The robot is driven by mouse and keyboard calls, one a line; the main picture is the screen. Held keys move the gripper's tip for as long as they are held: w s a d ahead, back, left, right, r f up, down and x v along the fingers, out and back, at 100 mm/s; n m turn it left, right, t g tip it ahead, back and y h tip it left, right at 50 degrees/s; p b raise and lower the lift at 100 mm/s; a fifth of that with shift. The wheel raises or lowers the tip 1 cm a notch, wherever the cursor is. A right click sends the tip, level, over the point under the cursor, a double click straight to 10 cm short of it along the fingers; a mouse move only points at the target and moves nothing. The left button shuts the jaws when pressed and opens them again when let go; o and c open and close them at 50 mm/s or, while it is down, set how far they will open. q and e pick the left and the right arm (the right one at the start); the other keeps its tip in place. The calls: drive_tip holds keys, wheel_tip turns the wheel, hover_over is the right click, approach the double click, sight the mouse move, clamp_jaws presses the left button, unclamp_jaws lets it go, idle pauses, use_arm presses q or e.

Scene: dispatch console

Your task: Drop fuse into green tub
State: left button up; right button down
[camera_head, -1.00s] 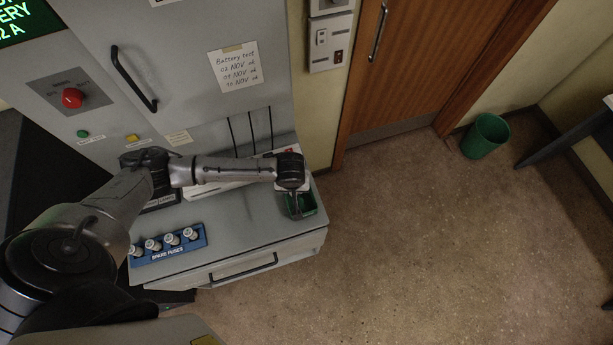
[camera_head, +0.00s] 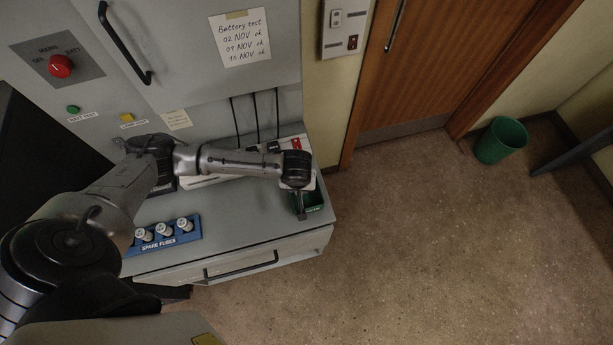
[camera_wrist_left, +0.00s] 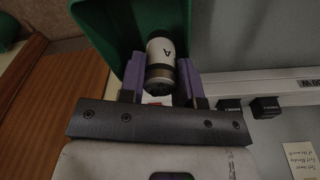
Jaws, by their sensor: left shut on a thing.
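My left gripper (camera_head: 300,212) points down over the small green tub (camera_head: 316,200) at the right end of the console desk, hiding part of the tub. In the left wrist view, the purple fingers of the gripper (camera_wrist_left: 160,76) are shut on a fuse (camera_wrist_left: 161,53), a pale cylinder with black ends and a letter A. The green wall of the tub (camera_wrist_left: 110,30) shows behind and left of the fuse. How far the fuse is above the tub floor, I cannot tell. My right gripper is not in view.
A blue spare-fuse rack (camera_head: 186,236) with several fuses stands at the desk's front left. A larger green bin (camera_head: 500,141) stands on the floor by the door (camera_head: 425,70). Black cords (camera_head: 255,115) hang behind my forearm.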

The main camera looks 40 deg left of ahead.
use_arm(q)
drive_tip(key=o, duration=1)
drive_tip(key=r, duration=0.4)
drive_tip(key=s+r, duration=0.1)
drive_tip(key=r, duration=0.4)
drive_tip(key=d+r, duration=0.1)
drive_tip(key=r, duration=0.3)
drive_tip(key=shift+s+r, duration=0.15)
drive_tip(key=shift+r, duration=0.25)
